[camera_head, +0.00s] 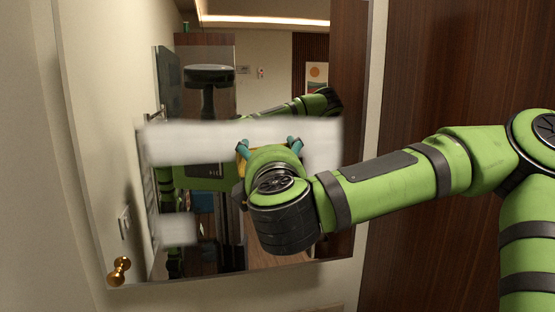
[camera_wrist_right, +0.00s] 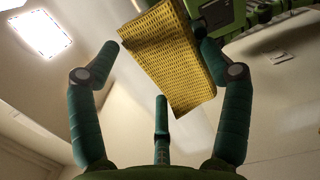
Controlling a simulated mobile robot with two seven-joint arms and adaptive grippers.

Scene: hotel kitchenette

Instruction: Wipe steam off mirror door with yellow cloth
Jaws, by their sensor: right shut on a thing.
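The mirror door (camera_head: 268,78) hangs ahead of me, slightly tilted in the picture. A white steam band (camera_head: 190,140) crosses its middle, reaching to the right of my gripper. A smaller steam patch (camera_head: 180,230) sits at lower left. The rest of the glass reflects clearly. My right gripper (camera_head: 268,143) is in front of the band, its fingers toward the glass. It is shut on the yellow cloth (camera_wrist_right: 170,65), a textured pad at the fingertips in the right wrist view. In the head view only a sliver of cloth shows; contact with the glass is hidden. My left gripper is not in view.
A gold knob (camera_head: 120,268) sits at the door's lower left corner. Dark wood panelling (camera_head: 440,70) stands on the right, behind my right arm. A pale wall is at left. The room and my robot body seen inside the frame are reflections.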

